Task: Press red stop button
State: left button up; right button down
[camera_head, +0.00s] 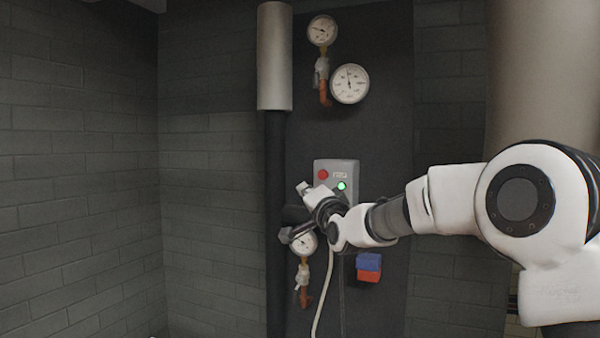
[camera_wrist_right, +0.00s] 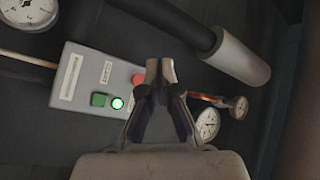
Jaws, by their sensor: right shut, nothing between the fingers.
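A grey control box (camera_head: 348,166) is mounted on the dark wall panel. It carries a red stop button (camera_head: 323,175) on its left and a lit green lamp (camera_head: 341,186). My left gripper is out of view.
Gauges (camera_head: 350,84) hang above the box, and another gauge (camera_head: 304,243) sits below, close to my right gripper. A vertical pipe (camera_head: 275,60) runs left of the box. A blue and red block (camera_head: 369,267) and a white cable (camera_head: 322,290) are below.

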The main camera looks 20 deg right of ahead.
aim_at(320, 177)
jog(key=w+d+r+p, duration=0.1)
jog(key=d+p, duration=0.1)
jog(key=w+d+r+p, duration=0.1)
jog(key=w, duration=0.1)
jog(key=w+d+p, duration=0.2)
jog(key=shift+d+r+p, duration=0.3)
jog(key=shift+r+p, duration=0.05)
jog(key=shift+r, duration=0.05)
jog(key=shift+w+d+f+p, duration=0.25)
jog(key=shift+w+d+p, duration=0.05)
jog(key=shift+w+d, duration=0.2)
dwell(1.2)
jog(key=shift+d+r, duration=0.1)
jog(key=shift+w+d+p, duration=0.1)
jog(key=shift+w+p, duration=0.05)
jog(key=shift+p, duration=0.15)
jog(key=shift+w+d, duration=0.1)
